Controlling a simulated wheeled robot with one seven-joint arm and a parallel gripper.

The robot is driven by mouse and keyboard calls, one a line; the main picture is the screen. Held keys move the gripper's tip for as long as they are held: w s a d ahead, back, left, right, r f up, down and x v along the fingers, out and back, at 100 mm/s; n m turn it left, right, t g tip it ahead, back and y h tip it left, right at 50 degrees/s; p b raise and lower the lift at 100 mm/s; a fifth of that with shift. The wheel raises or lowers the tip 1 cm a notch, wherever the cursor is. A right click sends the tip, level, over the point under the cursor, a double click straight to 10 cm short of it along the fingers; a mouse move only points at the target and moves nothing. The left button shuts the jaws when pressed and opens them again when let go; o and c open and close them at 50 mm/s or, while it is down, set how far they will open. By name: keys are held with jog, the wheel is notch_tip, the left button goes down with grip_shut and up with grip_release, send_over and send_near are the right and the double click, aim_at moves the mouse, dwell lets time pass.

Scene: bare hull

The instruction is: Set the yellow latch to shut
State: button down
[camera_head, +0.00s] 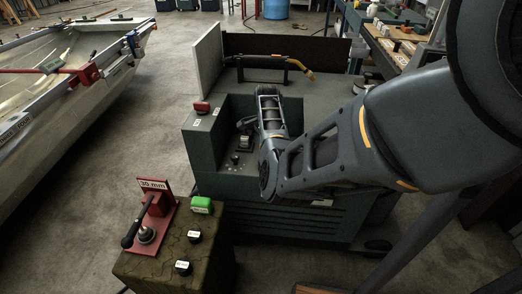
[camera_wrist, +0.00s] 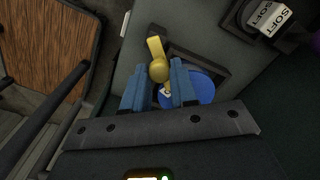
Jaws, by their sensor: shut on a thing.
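The yellow latch (camera_wrist: 155,48) shows in the wrist view as a flat bar with a round knob, in front of a blue disc (camera_wrist: 203,88) on a dark panel. My gripper (camera_wrist: 160,72) has its two blue fingers on either side of the knob and is shut on the latch. The lower part of the latch is partly hidden between the fingers.
A block labelled SOFT (camera_wrist: 268,18) is at the wrist view's upper right. A wood-faced panel (camera_wrist: 45,45) is at left. In the head view, a pedestal (camera_head: 150,268) with a red bracket (camera_head: 158,205) stands front left, a boat hull (camera_head: 40,110) lies farther left, and open floor lies between.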

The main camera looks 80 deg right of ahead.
jog(key=shift+w+d+r+n, duration=0.15)
jog(key=shift+w+n, duration=0.1)
jog(key=shift+n, duration=0.75)
jog(key=c, duration=0.9)
grip_release()
jog(key=shift+r, duration=3.8)
jog(key=shift+f, duration=0.1)
